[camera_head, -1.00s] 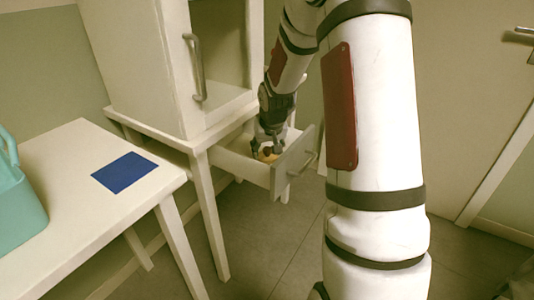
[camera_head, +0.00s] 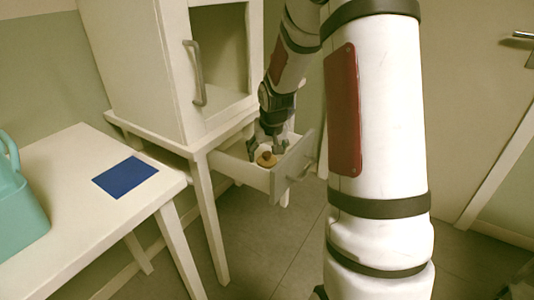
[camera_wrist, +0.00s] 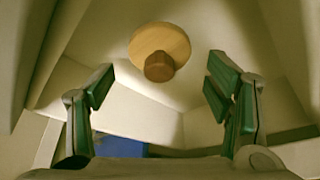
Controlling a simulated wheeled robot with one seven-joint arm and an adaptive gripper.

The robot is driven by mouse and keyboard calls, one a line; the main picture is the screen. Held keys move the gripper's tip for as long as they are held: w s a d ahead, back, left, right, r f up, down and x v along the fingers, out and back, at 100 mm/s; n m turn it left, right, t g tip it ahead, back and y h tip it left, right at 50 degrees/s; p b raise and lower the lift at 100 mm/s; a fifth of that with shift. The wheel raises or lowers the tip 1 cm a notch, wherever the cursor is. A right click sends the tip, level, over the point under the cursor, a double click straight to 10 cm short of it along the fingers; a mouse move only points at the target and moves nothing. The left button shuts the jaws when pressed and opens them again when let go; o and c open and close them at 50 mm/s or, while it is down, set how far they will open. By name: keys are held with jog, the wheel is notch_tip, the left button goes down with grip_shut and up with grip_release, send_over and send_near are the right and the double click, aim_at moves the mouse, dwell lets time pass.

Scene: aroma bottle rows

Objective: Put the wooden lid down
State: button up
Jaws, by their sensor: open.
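The wooden lid (camera_head: 266,159) lies in the open drawer (camera_head: 248,172), below my gripper (camera_head: 269,148). In the wrist view the lid (camera_wrist: 160,52) is a round, light wooden disc with a darker brown knob, and it lies apart from both fingers. My gripper (camera_wrist: 160,95) is open and empty, with its green-padded fingers spread to either side below the lid in the picture. The drawer floor around the lid is bare in the wrist view.
The drawer is under a white cabinet (camera_head: 150,75) whose upper compartment is open. A white table (camera_head: 85,195) at the left holds a blue mat (camera_head: 125,177) and a teal bag-like container (camera_head: 15,205). A door handle (camera_head: 522,36) shows at the right.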

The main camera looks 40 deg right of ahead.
jog(key=s+a+r+n+p, duration=0.1)
jog(key=s+a+r, duration=0.3)
jog(key=r, duration=0.3)
jog(key=s+a+r+p, duration=0.2)
jog(key=s+a+r, duration=0.2)
jog(key=r, duration=0.3)
jog(key=s+a+r+n+g, duration=0.1)
jog(key=s+a, duration=0.4)
jog(key=s, duration=0.4)
jog(key=s+a+r+n+g+y, duration=0.1)
jog(key=s+a, duration=0.4)
jog(key=s, duration=0.5)
jog(key=s+a+r+n+g+y, duration=0.1)
jog(key=s+a, duration=0.4)
jog(key=s, duration=0.5)
jog(key=shift+s+a+r+n+g, duration=0.2)
jog(key=shift+a+r+n+g, duration=0.15)
jog(key=shift+r, duration=0.55)
notch_tip(320, 180, up, 24)
jog(key=t+p, duration=0.3)
jog(key=p, duration=1.9)
jog(key=shift+t, duration=0.35)
